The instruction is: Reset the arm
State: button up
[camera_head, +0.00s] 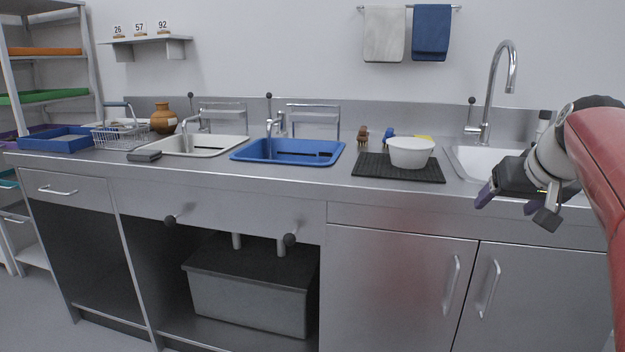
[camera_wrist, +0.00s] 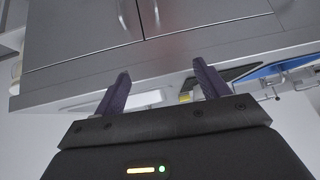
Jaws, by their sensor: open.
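My gripper (camera_head: 515,205) is at the right of the head view, in front of the counter's front edge and by the right-hand sink. In the wrist view my gripper (camera_wrist: 160,88) shows two purple fingers spread apart with nothing between them. It is open and empty. My red arm comes in from the right edge of the head view and hides part of the counter's right end.
A white bowl (camera_head: 410,152) stands on a black ribbed mat (camera_head: 375,168) left of my gripper. A tall tap (camera_head: 490,100) rises behind the white right sink (camera_head: 470,160). A blue basin (camera_head: 288,151) and cabinet handles (camera_head: 488,289) are further off.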

jog(key=s+a+f+n+g, duration=0.2)
jog(key=s+a+f, duration=1.6)
jog(key=s+f, duration=0.2)
jog(key=shift+s+a+f+g+y, duration=0.25)
jog(key=shift+s+a+g+y, duration=0.05)
jog(key=shift+s, duration=0.4)
